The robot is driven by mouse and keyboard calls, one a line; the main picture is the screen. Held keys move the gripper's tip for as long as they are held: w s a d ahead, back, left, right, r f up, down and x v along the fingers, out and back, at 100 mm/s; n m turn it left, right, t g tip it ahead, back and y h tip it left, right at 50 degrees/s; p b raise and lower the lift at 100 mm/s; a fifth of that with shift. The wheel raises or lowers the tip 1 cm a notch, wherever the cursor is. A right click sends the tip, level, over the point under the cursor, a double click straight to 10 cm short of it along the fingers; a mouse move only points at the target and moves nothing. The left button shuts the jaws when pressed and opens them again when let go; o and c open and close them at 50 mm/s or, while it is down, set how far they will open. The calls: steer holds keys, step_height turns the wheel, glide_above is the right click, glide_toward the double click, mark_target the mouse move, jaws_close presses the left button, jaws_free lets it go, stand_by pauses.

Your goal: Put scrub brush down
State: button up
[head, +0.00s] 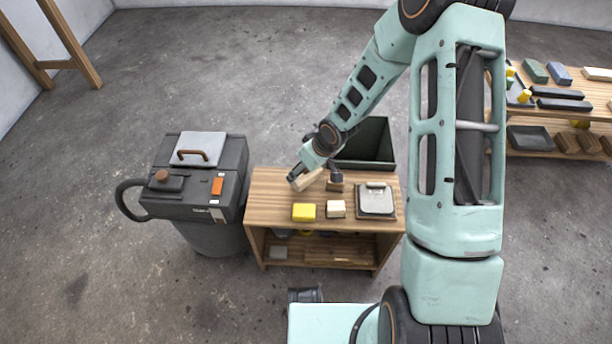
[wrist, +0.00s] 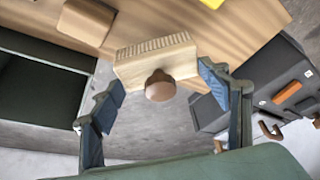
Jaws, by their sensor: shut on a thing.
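The scrub brush (wrist: 157,62) is a pale wooden block with a ribbed bristle side and a round brown knob. In the wrist view it sits between the two blue-padded fingers of my gripper (wrist: 160,92), knob towards me. In the head view my gripper (head: 298,176) is at the back left of the small wooden table (head: 270,190), shut on the brush (head: 308,179), which looks tilted. I cannot tell whether the brush touches the tabletop. The far side of the brush is hidden.
The table's front left is clear.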

mark_target(306, 175)
steer(key=shift+s+f+b, duration=0.1)
steer(key=shift+f+b, duration=0.35)
steer(key=shift+f, duration=1)
steer(key=shift+f, duration=0.15)
steer(key=o, duration=1)
steer(key=p+v, duration=0.4)
steer(key=v, duration=0.8)
steer(key=shift+p, duration=0.4)
